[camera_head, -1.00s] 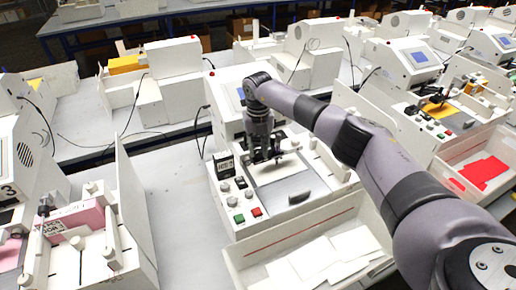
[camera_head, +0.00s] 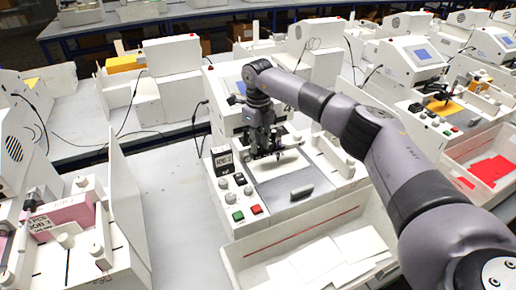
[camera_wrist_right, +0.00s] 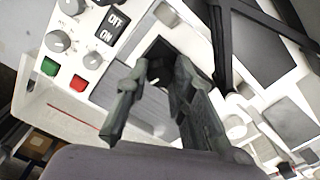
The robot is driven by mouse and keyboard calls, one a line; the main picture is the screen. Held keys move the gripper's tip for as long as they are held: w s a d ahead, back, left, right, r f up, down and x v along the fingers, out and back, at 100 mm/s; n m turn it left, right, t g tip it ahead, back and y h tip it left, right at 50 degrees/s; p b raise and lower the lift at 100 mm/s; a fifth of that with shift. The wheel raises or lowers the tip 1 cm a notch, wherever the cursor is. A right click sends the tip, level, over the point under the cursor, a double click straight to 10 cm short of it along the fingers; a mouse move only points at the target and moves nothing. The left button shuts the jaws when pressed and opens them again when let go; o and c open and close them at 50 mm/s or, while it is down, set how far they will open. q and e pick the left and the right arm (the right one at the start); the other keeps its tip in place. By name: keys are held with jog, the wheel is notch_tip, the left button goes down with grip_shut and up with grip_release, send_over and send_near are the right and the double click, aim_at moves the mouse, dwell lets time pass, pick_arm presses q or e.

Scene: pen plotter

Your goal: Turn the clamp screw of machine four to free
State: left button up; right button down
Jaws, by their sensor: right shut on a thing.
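The machine (camera_head: 232,228) in the middle of the head view is a white plotter with a grey bed (camera_head: 285,184), a green button (camera_head: 238,215) and a red button (camera_head: 257,209). In the right wrist view the two dark fingers of my right gripper (camera_wrist_right: 156,90) stand either side of a dark part at the bed. It appears to be the clamp screw, mostly hidden by the fingers, and its setting cannot be read. My left gripper is not in view.
An open tray (camera_head: 232,268) with white sheets stands in front of the machine. A black OFF/ON panel (camera_wrist_right: 109,28) and grey knobs (camera_wrist_right: 58,41) lie beside the gripper. Another machine (camera_head: 75,255) stands at the left. Bare table (camera_head: 170,200) lies between them.

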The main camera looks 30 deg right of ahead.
jog(key=n+b, duration=0.1)
jog(key=n, duration=0.2)
jog(key=n+b, duration=0.1)
jog(key=n, duration=0.2)
jog(key=n+b, duration=0.1)
jog(key=n, duration=0.2)
jog(key=shift+n, duration=0.4)
jog(key=shift+r+n, duration=0.1)
jog(key=shift+n, duration=1.3)
jog(key=shift+w+b, duration=0.1)
jog(key=shift+b, duration=0.2)
jog(key=c, duration=1.4)
grip_release()
jog(key=shift+o, duration=0.2)
notch_tip(320, 180, up, 12)
